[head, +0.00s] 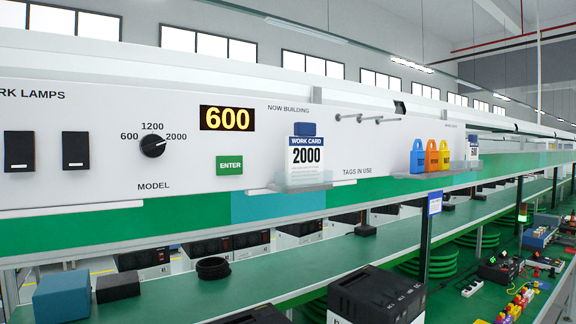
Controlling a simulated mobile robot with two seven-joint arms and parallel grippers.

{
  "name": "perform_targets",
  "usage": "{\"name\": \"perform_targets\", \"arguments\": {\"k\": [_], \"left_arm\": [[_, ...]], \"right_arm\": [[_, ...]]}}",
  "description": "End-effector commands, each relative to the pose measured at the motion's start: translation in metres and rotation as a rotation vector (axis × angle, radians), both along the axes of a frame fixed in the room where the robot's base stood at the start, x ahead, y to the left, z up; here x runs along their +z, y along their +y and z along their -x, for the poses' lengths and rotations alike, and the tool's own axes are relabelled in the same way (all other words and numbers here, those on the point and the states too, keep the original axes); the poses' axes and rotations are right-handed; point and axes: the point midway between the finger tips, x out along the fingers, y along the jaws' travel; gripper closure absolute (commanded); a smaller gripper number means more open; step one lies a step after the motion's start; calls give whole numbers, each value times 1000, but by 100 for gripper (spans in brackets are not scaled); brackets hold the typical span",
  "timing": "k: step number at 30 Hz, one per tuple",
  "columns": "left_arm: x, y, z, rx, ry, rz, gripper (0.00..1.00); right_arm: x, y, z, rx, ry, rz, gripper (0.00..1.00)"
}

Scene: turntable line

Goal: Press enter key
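The green ENTER key (229,165) sits on the white panel (250,190), right of the model knob and below the display. Nothing covers it. The display (227,118) reads 600 in yellow digits. The black model knob (153,145) has marks 600, 1200 and 2000 around it; its white pointer line appears turned to the upper right, toward 2000. A work card (307,158) reading 2000 stands in a clear holder under NOW BUILDING. Neither of my grippers is in view.
Two black lamp switches (76,150) are at the panel's left. Empty pegs (368,119), coloured tags (431,156) and another card (472,147) are to the right. Below, the green shelf (300,262) holds a teal block (62,298), a dark block (118,286) and a black ring (213,268).

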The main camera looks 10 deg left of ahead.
Motion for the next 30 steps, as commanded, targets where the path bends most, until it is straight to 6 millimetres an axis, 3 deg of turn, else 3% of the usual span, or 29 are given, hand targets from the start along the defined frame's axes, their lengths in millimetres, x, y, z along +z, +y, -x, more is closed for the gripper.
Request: {"name": "perform_targets", "arguments": {"k": [2,22,30], "left_arm": [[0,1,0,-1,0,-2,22],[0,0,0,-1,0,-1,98],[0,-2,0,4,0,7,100]], "right_arm": [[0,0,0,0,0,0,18],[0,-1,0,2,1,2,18],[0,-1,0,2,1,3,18]]}}
